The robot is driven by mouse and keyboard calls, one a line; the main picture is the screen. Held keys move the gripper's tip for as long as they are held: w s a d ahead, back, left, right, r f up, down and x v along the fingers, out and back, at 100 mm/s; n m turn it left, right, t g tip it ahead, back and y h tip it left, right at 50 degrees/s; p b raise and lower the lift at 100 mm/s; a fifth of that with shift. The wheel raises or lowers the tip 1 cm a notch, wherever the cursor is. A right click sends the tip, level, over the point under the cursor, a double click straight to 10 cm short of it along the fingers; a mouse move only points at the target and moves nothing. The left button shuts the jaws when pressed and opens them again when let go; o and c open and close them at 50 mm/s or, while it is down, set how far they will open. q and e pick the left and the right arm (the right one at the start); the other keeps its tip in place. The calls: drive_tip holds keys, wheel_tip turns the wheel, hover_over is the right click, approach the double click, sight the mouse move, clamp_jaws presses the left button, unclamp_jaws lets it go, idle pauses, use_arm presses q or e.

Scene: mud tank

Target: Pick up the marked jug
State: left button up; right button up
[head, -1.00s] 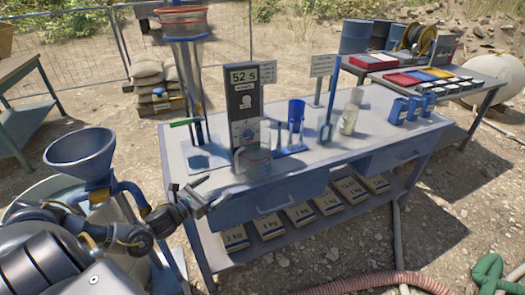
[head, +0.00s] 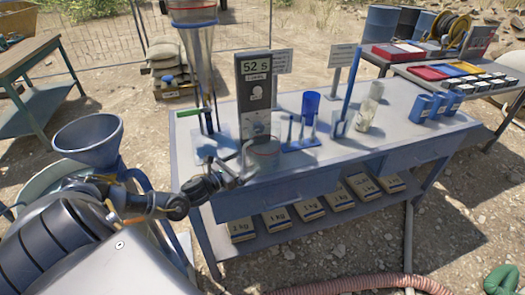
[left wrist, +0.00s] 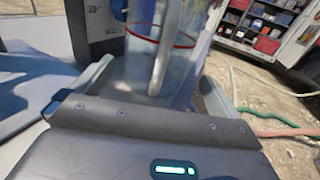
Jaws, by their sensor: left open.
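The marked jug (head: 265,157) is clear, with a red line round it and a handle. It stands upright near the front edge of the blue-grey workbench (head: 395,150), in front of the dark timer post. In the left wrist view the jug (left wrist: 185,68) fills the upper middle, its handle towards the camera. My left gripper (head: 246,168) is open at the jug's left front side. In the left wrist view its two fingers (left wrist: 155,82) stand either side of the jug's lower part; I cannot tell whether they touch it. My right gripper is out of view.
The timer post (head: 253,85) reads 52 s, close behind the jug. A tall clear funnel (head: 198,65) stands at left, and a small blue rack (head: 300,143) to the right. A clear beaker (head: 366,115) and blue cups (head: 430,106) stand farther right. The bench front right is clear.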

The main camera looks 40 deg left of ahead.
sight(252, 157)
use_arm(q)
drive_tip(key=shift+w+r, duration=0.1)
drive_tip(key=w, duration=0.1)
drive_tip(key=w+p, duration=0.1)
drive_tip(key=w, duration=0.3)
drive_tip(key=shift+d, duration=0.35)
drive_tip(key=shift+s, duration=0.1)
drive_tip(key=shift+c, duration=0.4)
drive_tip(key=c, duration=0.7)
drive_tip(key=shift+o, duration=0.2)
